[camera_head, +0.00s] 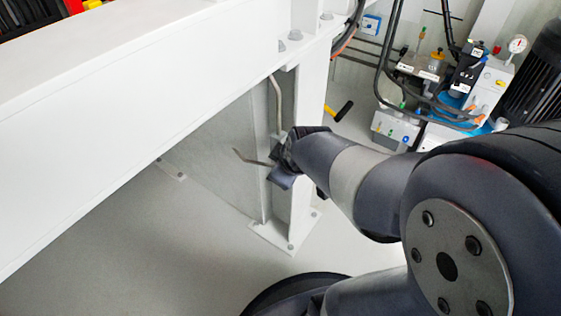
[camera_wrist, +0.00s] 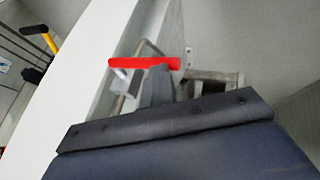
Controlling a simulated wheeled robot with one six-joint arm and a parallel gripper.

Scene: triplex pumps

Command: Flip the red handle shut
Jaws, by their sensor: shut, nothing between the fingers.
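The red handle (camera_wrist: 145,63) shows in the wrist view as a short bar lying nearly level, with a pale metal stem (camera_wrist: 121,77) below its left end. My gripper (camera_wrist: 158,74) is shut and empty, its grey fingers just below the right half of the bar. I cannot tell whether the fingers touch it. In the head view my wrist is beside the white post, and the red handle is hidden there.
A white post (camera_head: 308,100) and a large white beam (camera_head: 130,90) stand close to my wrist. Thin metal pipes (camera_head: 277,100) run beside the post. A yellow handle (camera_head: 344,111) and hydraulic equipment (camera_head: 435,75) are behind. The floor at lower left is clear.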

